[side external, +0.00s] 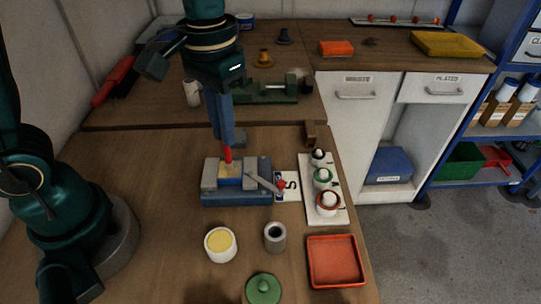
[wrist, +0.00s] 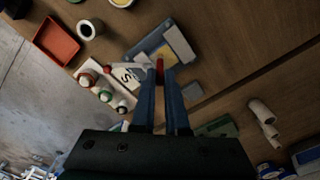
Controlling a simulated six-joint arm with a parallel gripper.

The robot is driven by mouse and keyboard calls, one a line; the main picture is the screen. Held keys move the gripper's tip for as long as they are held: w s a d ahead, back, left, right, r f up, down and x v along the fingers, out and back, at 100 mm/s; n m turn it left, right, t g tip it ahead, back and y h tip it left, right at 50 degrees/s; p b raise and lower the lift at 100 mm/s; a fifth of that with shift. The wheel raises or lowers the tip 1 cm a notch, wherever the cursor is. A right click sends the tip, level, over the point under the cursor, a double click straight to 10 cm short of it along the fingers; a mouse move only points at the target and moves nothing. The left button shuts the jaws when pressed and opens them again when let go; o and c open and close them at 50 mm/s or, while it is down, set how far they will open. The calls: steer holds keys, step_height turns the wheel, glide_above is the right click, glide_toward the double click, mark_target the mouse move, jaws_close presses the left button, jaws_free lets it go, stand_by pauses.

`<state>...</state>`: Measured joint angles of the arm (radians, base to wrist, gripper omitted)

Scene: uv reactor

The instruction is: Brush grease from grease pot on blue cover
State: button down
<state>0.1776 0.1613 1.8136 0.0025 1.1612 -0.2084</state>
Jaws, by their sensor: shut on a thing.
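My gripper (side external: 227,140) points down and is shut on a red-handled brush (side external: 228,156). The brush is roughly upright, and its red handle shows between my fingertips in the wrist view (wrist: 159,66). Its pale lower end is over the blue cover (side external: 231,182), which sits between the grey jaws of a blue vise (side external: 237,198). I cannot tell whether the bristles touch the cover. The grease pot (side external: 220,244), white with yellow grease inside, stands open on the table in front of the vise. The vise also shows in the wrist view (wrist: 178,45).
A white rack (side external: 340,213) with several small capped bottles stands right of the vise. A grey cup (side external: 275,238), a green knobbed lid (side external: 263,289) and an orange tray (side external: 335,262) lie in front. A green machine vise (side external: 267,90) stands behind. The table left of the vise is clear.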

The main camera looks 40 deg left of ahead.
steer(key=shift+w+d, duration=0.3)
steer(key=shift+d, duration=0.05)
stand_by(0.3)
steer(key=shift+w+a, duration=0.4)
steer(key=shift+a, duration=0.05)
stand_by(0.6)
steer(key=shift+w+a, duration=0.1)
steer(key=shift+w+a, duration=0.25)
stand_by(0.5)
steer(key=shift+s+a, duration=0.35)
stand_by(0.5)
steer(key=shift+s+a, duration=0.15)
steer(key=shift+s+a, duration=0.25)
stand_by(0.5)
steer(key=shift+s+d, duration=0.75)
stand_by(1.0)
steer(key=shift+d, duration=0.1)
